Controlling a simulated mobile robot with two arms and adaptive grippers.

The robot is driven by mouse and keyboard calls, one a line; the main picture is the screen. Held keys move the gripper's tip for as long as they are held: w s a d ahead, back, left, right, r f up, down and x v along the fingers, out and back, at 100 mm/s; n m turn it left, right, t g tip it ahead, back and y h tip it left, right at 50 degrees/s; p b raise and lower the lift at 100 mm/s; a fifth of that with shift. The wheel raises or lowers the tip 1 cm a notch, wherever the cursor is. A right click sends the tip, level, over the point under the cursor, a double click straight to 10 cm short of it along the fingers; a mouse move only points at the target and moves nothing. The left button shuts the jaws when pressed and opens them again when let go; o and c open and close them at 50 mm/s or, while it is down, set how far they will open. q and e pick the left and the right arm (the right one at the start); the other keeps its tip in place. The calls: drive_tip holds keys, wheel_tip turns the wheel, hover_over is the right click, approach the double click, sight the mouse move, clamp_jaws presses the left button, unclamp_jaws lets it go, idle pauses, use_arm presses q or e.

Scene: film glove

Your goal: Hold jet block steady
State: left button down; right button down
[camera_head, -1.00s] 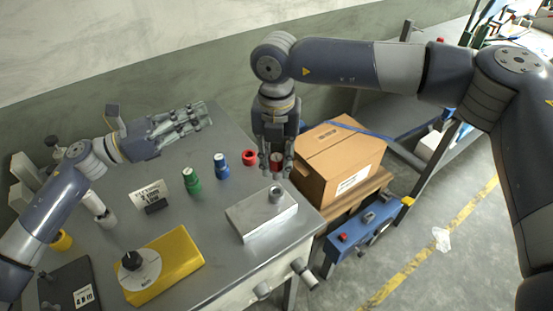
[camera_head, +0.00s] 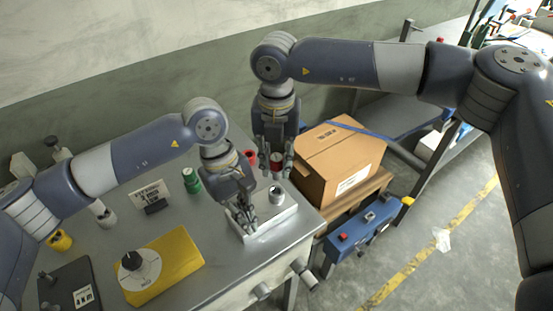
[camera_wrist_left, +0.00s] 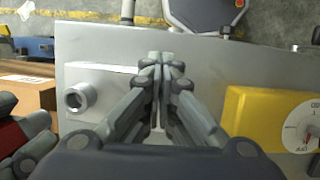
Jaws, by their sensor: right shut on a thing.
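The jet block, a pale metal block (camera_head: 280,222) with a short round fitting (camera_head: 276,195) on top, lies near the table's right front corner. It also shows in the left wrist view (camera_wrist_left: 110,76). My left gripper (camera_head: 246,226) is at the block's left end, pointing down, and hides that end. In the left wrist view its fingertips (camera_wrist_left: 161,57) are together; whether they touch the block is unclear. My right gripper (camera_head: 277,172) is shut on a small red cylinder (camera_head: 277,158) behind the block. The red cylinder shows partly at the wrist view's lower left (camera_wrist_left: 28,128).
A yellow plate with a dial (camera_head: 185,262) lies left of the block. A green bottle (camera_head: 192,181) and a label stand (camera_head: 150,194) stand further back. A cardboard box (camera_head: 340,160) stands right of the table.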

sight(261, 208)
use_arm(q)
drive_tip(key=w+t, duration=0.1)
drive_tip(key=w+a+r+y, duration=0.1)
drive_tip(key=w+t+y, duration=0.1)
drive_tip(key=w, duration=0.1)
drive_tip(key=shift+a+r+m+t, duration=0.2)
drive_tip(key=shift+a+m+t, duration=0.1)
drive_tip(key=shift+a, duration=0.05)
drive_tip(key=shift+f, duration=2.2)
drive_tip(key=shift+f, duration=0.25)
drive_tip(key=shift+f, duration=0.25)
drive_tip(key=shift+s+f, duration=0.2)
drive_tip(key=shift+f, duration=0.1)
use_arm(e)
drive_tip(key=shift+s, duration=0.15)
idle(0.5)
drive_tip(key=shift+f, duration=0.1)
drive_tip(key=shift+f, duration=1.8)
drive_tip(key=shift+f, duration=1.3)
idle(0.4)
